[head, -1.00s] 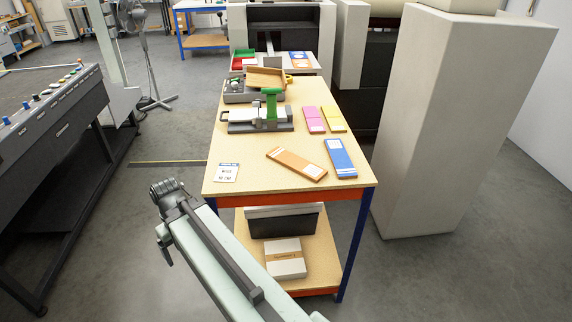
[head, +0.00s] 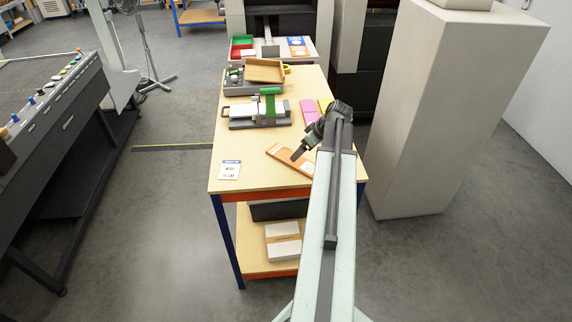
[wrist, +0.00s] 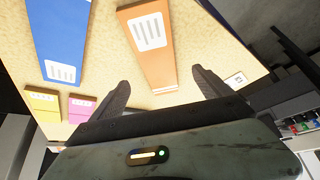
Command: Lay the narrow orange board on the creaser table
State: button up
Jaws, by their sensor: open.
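The narrow orange board (head: 284,157) lies flat on the wooden work table, with a white label on it. In the wrist view the orange board (wrist: 157,65) runs upward from between my finger lines. My gripper (head: 299,153) is over the board's right part in the head view, partly hiding it. In the wrist view my gripper (wrist: 161,80) is open and empty, its fingers spread on either side of the board's near end. Height above the board is hard to tell. A device with a green handle and pale bed, apparently the creaser (head: 258,112), stands farther back on the table.
The blue board (wrist: 58,38) lies beside the orange one, hidden by my arm in the head view. Pink (head: 309,111) and yellow (wrist: 42,104) boards lie nearby. A printed card (head: 230,169) sits at the front left. A tall pale cabinet (head: 440,110) stands right of the table.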

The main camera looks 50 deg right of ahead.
jog(key=shift+s+d, duration=0.15)
jog(key=shift+d, duration=0.05)
jog(key=b+x, duration=0.2)
jog(key=shift+f+b, duration=0.3)
jog(key=shift+f, duration=0.1)
jog(key=shift+w+a+f, duration=0.1)
jog(key=shift+w, duration=0.2)
jog(key=b+x, duration=0.4)
jog(key=x, duration=0.1)
jog(key=shift+r, duration=0.25)
jog(key=c, duration=1.6)
jog(key=shift+c, duration=0.2)
jog(key=shift+r, duration=0.1)
